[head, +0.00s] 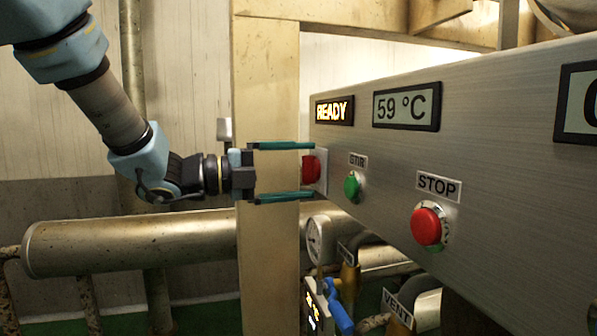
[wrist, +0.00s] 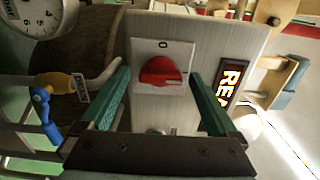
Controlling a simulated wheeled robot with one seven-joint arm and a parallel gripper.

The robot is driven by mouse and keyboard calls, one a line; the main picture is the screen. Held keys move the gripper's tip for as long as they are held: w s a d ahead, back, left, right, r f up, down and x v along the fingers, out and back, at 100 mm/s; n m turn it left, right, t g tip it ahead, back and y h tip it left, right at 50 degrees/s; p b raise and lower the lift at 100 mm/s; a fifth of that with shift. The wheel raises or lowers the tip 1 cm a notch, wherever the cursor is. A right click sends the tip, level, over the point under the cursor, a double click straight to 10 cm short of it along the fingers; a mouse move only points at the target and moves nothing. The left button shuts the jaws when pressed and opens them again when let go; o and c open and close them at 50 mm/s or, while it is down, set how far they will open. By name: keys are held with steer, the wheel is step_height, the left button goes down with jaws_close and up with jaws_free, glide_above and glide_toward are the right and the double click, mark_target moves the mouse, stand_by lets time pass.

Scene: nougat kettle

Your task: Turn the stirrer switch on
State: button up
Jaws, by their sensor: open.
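A red rotary knob (head: 311,169) sits on a pale plate at the left end of the steel control panel. In the wrist view the same red knob (wrist: 160,72) is on a white plate (wrist: 180,48) marked "0" at its top edge; the knob's exact setting is hard to read. A green button (head: 351,187) under a "STIR" label is to its right on the panel front. My gripper (head: 300,171) is open, its two green fingers above and below the red knob in the head view. In the wrist view the fingers flank the knob with gaps on both sides.
The panel front (head: 480,120) carries a lit "READY" sign (head: 335,111), a "59 °C" display (head: 407,106) and a red STOP button (head: 427,225). Below are a gauge (head: 315,238), a blue-handled valve (head: 340,308) and pipes. A beige post (head: 265,100) stands behind my gripper.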

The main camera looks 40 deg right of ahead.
steer(key=v, duration=1.1)
steer(key=shift+p, duration=0.4)
steer(key=shift+d, duration=0.15)
